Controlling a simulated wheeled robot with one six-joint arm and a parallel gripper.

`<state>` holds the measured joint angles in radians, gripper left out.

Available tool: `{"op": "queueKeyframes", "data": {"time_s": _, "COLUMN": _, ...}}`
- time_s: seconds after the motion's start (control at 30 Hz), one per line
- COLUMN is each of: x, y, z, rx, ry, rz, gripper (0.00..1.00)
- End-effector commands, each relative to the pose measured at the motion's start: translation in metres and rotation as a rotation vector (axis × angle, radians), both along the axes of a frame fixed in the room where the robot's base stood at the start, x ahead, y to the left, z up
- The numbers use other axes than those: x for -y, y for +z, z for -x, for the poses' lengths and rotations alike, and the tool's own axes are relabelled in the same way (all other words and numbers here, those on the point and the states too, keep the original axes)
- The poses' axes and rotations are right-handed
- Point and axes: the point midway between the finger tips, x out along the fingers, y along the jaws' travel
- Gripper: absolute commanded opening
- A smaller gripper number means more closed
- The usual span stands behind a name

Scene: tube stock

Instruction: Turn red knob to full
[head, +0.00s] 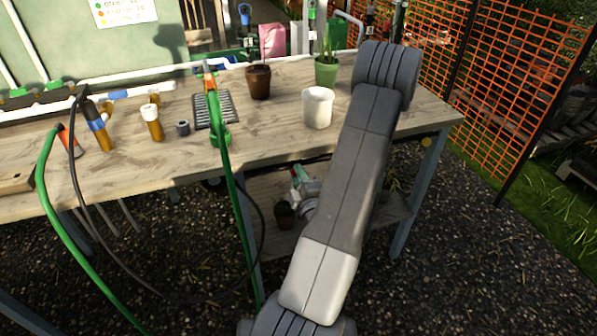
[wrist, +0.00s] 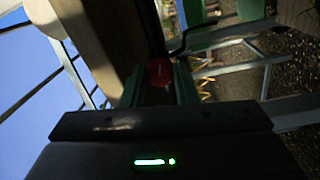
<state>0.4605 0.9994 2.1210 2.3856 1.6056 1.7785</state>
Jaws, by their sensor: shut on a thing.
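The red knob (wrist: 159,72) shows in the wrist view as a small round red face, dim and partly hidden. My gripper (wrist: 158,88) is in the lower middle of that view, its fingers on either side of the knob and shut on it. How far the knob is turned cannot be told. In the head view my arm reaches across the bench's right part, and it hides the gripper and the knob.
The wooden bench (head: 110,172) holds a white pot (head: 318,107), a brown pot (head: 258,82), a green pot (head: 326,71) and several fittings. A green hose (head: 232,185) hangs over its front edge. Orange mesh fencing (head: 490,90) stands at the right.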

Motion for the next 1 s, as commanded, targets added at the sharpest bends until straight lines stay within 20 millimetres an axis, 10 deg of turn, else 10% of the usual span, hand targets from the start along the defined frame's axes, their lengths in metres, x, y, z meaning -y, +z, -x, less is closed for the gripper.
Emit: {"op": "queueKeyframes", "data": {"time_s": 1.0, "x": -0.0008, "y": 0.0025, "z": 0.0005, "rx": -0.295, "ry": -0.003, "rz": -0.901, "gripper": 0.04}}
